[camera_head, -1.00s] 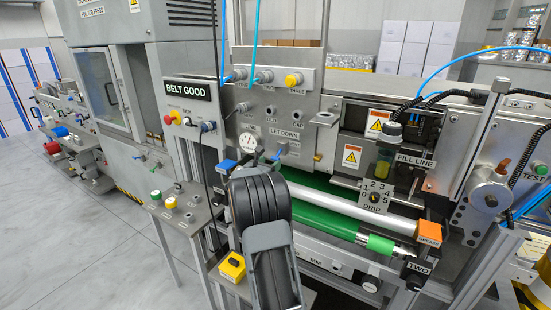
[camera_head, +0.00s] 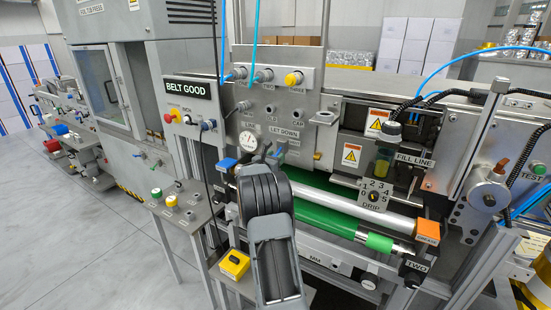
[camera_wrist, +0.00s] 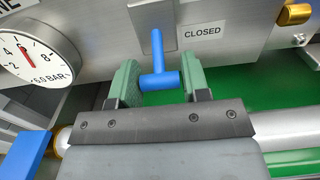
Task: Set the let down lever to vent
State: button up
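The let down lever (camera_wrist: 157,62) is a blue T-shaped handle on a grey metal plate in the wrist view. Its stem stands nearly straight up the picture, with the crossbar at the lower end. A CLOSED label sits to its right. My gripper (camera_wrist: 160,82) has one green-padded finger on each side of the crossbar. The crossbar ends meet or overlap the pad edges; I cannot tell whether the pads press on them. In the head view my gripper is hidden behind my wrist, below the LET DOWN label (camera_head: 284,131).
A pressure gauge (camera_wrist: 35,58) is close on the left, with a blue block (camera_wrist: 22,155) below it. A brass knob (camera_wrist: 295,14) is at upper right. The green belt (camera_head: 318,195) and white roller (camera_head: 350,209) run below the panel. A yellow button box (camera_head: 234,264) stands at lower left.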

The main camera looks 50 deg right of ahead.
aim_at(278, 150)
jog(key=c, duration=0.6)
jog(key=shift+o, duration=0.3)
jog(key=r+y+p, duration=0.1)
jog(key=p, duration=0.2)
jog(key=r+y+p, duration=0.1)
jog(key=p, duration=0.3)
jog(key=shift+a+r+g, duration=0.2)
jog(key=shift+r+g, duration=0.05)
jog(key=shift+g, duration=0.05)
jog(key=r+y+p, duration=0.1)
jog(key=y+p, duration=0.1)
jog(key=p, duration=0.5)
jog(key=shift+a+r+g+y+p, duration=0.1)
jog(key=shift+r+g+y+p, duration=0.1)
jog(key=shift+g+y+p, duration=0.15)
jog(key=y+p, duration=0.2)
jog(key=p, duration=0.1)
jog(key=shift+r+g+p, duration=0.15)
jog(key=shift+g+p, duration=0.1)
jog(key=shift+p, duration=0.1)
jog(key=shift+d+r+g+y+p, duration=0.15)
jog(key=shift+r+g+y, duration=0.05)
jog(key=shift+y, duration=0.6)
jog(key=shift+d+r+g+y+p, duration=0.15)
jog(key=shift+g+y, duration=0.05)
jog(key=shift+y, duration=0.55)
jog(key=shift+r, duration=0.1)
jog(key=o, duration=0.9)
